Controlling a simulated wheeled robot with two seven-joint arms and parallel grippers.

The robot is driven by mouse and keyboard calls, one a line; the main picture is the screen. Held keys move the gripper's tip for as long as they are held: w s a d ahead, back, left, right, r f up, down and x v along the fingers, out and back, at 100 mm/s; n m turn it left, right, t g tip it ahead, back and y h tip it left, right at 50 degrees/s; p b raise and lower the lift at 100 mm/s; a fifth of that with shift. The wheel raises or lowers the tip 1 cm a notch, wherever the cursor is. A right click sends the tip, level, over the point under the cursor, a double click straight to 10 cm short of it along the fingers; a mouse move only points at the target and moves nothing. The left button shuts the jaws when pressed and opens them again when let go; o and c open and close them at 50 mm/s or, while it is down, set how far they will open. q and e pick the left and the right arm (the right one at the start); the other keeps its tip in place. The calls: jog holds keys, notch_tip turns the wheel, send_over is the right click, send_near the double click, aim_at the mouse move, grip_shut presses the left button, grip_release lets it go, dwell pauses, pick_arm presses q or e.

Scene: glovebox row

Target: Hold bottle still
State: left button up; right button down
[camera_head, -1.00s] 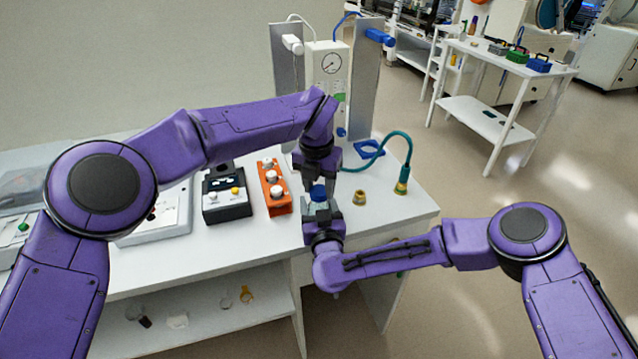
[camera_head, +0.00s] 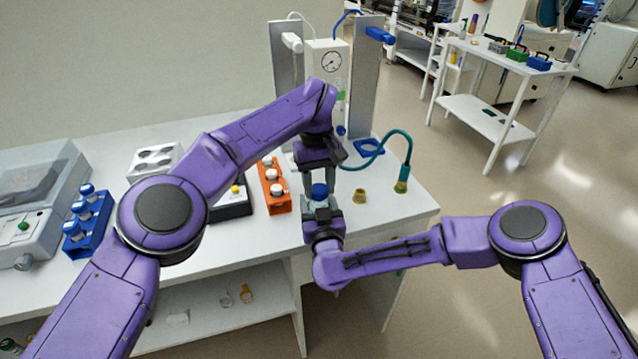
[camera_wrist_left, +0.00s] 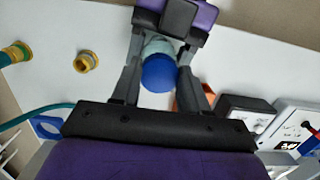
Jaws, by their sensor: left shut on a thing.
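The bottle has a blue cap (camera_head: 320,190) and a pale translucent body that is mostly hidden. It stands upright near the front edge of the white bench. My left gripper (camera_head: 319,184) comes down from above and is shut on the cap. In the left wrist view the blue cap (camera_wrist_left: 159,74) sits between my left gripper's fingers (camera_wrist_left: 159,88). My right gripper (camera_head: 321,211) comes from the front, lower down, with its fingers on both sides of the bottle body. In the left wrist view the right gripper (camera_wrist_left: 166,40) shows beyond the cap, around the body.
An orange rack (camera_head: 275,188) with white-capped vials stands left of the bottle. A brass fitting (camera_head: 359,196) and a teal hose end (camera_head: 401,186) are to its right. A gauge unit (camera_head: 327,68) stands behind. A blue rack (camera_head: 88,222) is far left. The bench's right front is clear.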

pick_arm(q)
jog(key=shift+a+m, duration=0.1)
jog(key=shift+m, duration=0.4)
jog(key=o, duration=1)
jog(key=shift+r, duration=0.1)
jog(key=shift+c, duration=0.4)
